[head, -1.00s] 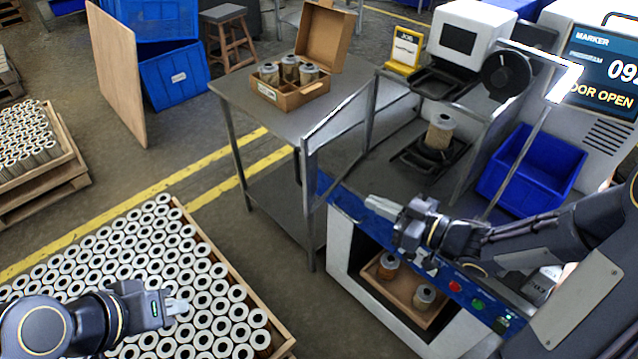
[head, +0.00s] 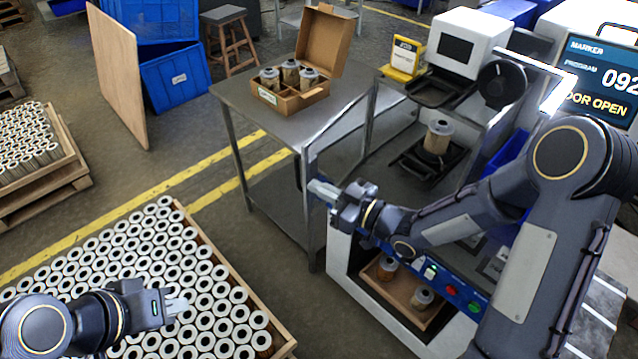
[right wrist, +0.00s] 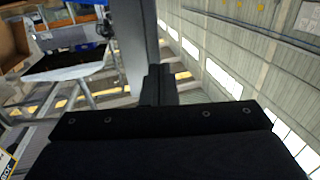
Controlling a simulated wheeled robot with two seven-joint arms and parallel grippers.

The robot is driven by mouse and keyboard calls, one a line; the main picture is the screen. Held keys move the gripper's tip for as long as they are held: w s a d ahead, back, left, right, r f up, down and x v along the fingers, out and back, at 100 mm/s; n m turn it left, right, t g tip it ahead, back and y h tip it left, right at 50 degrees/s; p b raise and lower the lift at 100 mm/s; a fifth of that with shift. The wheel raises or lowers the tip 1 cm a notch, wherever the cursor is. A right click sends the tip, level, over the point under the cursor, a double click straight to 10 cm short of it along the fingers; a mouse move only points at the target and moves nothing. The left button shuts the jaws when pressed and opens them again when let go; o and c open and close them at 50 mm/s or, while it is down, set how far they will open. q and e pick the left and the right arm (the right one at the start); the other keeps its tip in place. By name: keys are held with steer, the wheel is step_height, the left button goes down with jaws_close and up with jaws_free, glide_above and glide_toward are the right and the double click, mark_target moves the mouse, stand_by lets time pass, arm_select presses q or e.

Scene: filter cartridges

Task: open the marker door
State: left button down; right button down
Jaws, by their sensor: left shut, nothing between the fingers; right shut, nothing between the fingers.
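The marker is the machine at right; its screen (head: 603,85) reads MARKER, PROGRAM and "OOR OPEN", its left edge cut off. The door appears to be the clear, metal-framed panel (head: 340,125) swung out at the machine's left, beside the steel table. My right gripper (head: 322,190) is shut and empty, at the lower part of the panel's near upright; I cannot tell whether it touches. In the right wrist view a grey upright (right wrist: 138,50) stands close to the dark fingers. My left gripper (head: 178,305) is shut and empty above the tray of cartridges.
Inside the marker a cartridge (head: 438,137) stands on a dark fixture. A blue bin there is mostly hidden behind my right arm. An open carton (head: 300,100) with cartridges stands on the steel table (head: 235,95). Buttons (head: 450,289) line the machine's front edge.

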steer(key=shift+w+a, duration=0.2)
steer(key=shift+a, duration=0.1)
